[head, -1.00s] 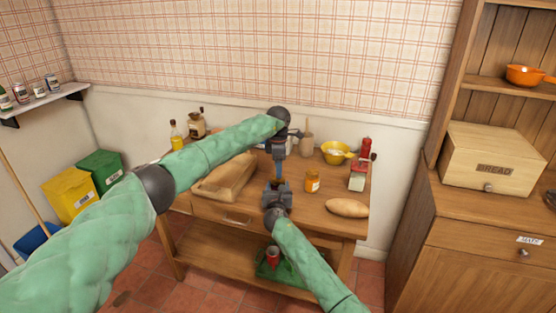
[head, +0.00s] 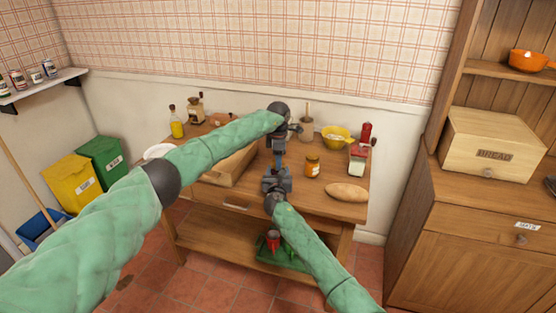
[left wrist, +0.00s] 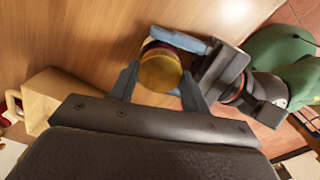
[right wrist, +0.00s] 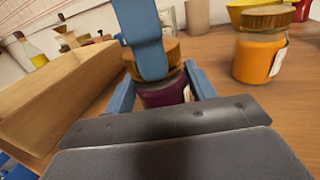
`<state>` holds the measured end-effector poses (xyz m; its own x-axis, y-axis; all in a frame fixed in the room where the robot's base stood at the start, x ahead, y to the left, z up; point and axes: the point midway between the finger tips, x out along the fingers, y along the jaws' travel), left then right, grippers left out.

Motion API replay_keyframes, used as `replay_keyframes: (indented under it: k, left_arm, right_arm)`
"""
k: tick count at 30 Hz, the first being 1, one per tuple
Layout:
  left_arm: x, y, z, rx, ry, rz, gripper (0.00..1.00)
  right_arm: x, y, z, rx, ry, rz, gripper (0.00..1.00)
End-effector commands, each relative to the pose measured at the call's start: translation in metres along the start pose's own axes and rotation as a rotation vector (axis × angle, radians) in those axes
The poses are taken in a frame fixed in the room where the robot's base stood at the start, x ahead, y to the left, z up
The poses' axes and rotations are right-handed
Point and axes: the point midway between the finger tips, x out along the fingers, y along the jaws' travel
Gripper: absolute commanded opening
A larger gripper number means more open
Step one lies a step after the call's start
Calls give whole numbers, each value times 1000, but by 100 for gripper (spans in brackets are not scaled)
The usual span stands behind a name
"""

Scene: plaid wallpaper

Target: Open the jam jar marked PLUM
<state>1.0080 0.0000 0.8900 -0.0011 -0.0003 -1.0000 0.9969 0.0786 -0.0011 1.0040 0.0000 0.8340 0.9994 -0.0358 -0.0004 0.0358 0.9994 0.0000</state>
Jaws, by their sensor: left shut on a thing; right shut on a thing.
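A dark purple jam jar (right wrist: 165,94) with a gold lid (left wrist: 160,70) stands between my two grippers over the table. Its label is not readable in these views. My right gripper (head: 277,174) is shut on the jar's body from the front, with its blue fingers on either side in the right wrist view. My left gripper (head: 279,159) comes down from above and is shut on the lid. One left finger hides part of the lid in the right wrist view. In the head view the grippers hide most of the jar. I cannot tell whether the lid is loose.
An orange jam jar (head: 312,167) stands just right of the grippers on the wooden table (head: 305,196). A loaf (head: 346,192) lies at the front right. A wooden tray-like box (head: 232,168) is left, partly behind my left arm. A yellow bowl (head: 336,138) stands behind.

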Motion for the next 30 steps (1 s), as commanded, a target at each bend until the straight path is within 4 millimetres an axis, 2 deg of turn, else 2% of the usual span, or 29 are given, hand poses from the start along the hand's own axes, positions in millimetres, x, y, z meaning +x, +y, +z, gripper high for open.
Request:
replay_keyframes:
  k: [5,21,24,30]
  left_arm:
    - [-1,1,-1,-82,0,2,19]
    - [-1,1,-1,-782,-1,1,19]
    - [-1,1,-1,-851,-1,2,19]
    - [-1,1,-2,-848,-1,2,19]
  right_arm:
    - [0,0,-1,0,1,0,0]
    - [0,0,-1,0,1,0,0]
    - [0,0,-1,0,1,0,0]
    - [0,0,-1,0,1,0,0]
